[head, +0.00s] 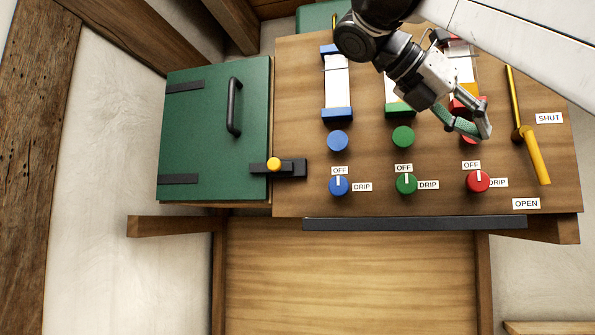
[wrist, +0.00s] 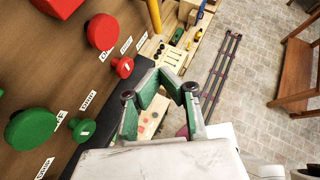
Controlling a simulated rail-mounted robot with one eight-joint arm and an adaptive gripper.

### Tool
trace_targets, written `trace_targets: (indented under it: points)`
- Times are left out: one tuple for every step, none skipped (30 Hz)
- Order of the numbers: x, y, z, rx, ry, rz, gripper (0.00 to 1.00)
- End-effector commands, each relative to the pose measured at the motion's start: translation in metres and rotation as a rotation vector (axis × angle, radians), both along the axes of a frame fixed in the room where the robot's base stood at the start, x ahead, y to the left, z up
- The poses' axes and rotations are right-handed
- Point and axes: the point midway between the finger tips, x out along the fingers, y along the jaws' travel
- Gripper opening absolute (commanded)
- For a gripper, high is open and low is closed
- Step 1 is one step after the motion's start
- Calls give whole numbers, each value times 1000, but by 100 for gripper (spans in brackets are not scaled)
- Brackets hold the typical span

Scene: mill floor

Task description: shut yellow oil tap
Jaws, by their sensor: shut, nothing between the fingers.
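The yellow oil tap lever (head: 538,158) is at the right of the wooden panel in the head view. It slants down from its pivot toward the OPEN label (head: 526,203); the SHUT label (head: 549,118) is above and to the right of the lever. In the wrist view a yellow bar (wrist: 154,17) shows at the top edge, partly cut off. My gripper (head: 484,131) is left of the lever, over the red fittings, apart from the lever. In the wrist view my gripper (wrist: 163,74) has its green fingers closed with nothing held.
A red knob (head: 478,181), a green knob (head: 406,184) and a blue knob (head: 339,185) line the lower panel, marked OFF and DRIP. A green door (head: 215,125) with a black handle is at left. A dark strip (head: 415,223) edges the panel bottom. Right of the lever is clear.

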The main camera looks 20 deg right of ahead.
Motion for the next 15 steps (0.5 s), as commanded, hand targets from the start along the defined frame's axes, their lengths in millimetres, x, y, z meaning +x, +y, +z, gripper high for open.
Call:
trace_targets:
  points:
    - [-1, -2, -1, 0, 0, -1, 0]
    - [-1, -3, -2, 1, 0, -2, 0]
    - [-1, -6, -4, 1, 0, -4, 0]
    - [-2, -9, -6, 0, -1, -4, 0]
    - [-2, -11, -8, 1, -1, -3, 0]
    - [-3, -16, -11, 0, -2, -5, 0]
    - [-4, -19, -13, 0, -1, -6, 0]
    - [-4, -23, -16, 0, 0, -5, 0]
    - [-4, -28, -19, 0, -2, -5, 0]
    - [-5, -32, -22, 0, -2, -6, 0]
    - [-6, -36, -25, 0, -1, -6, 0]
    - [-7, -42, -29, 0, -2, -5, 0]
    - [-7, -45, -32, 0, -1, -6, 0]
    - [-7, -49, -34, 0, -1, -6, 0]
    - [-8, -55, -38, 0, -2, -5, 0]
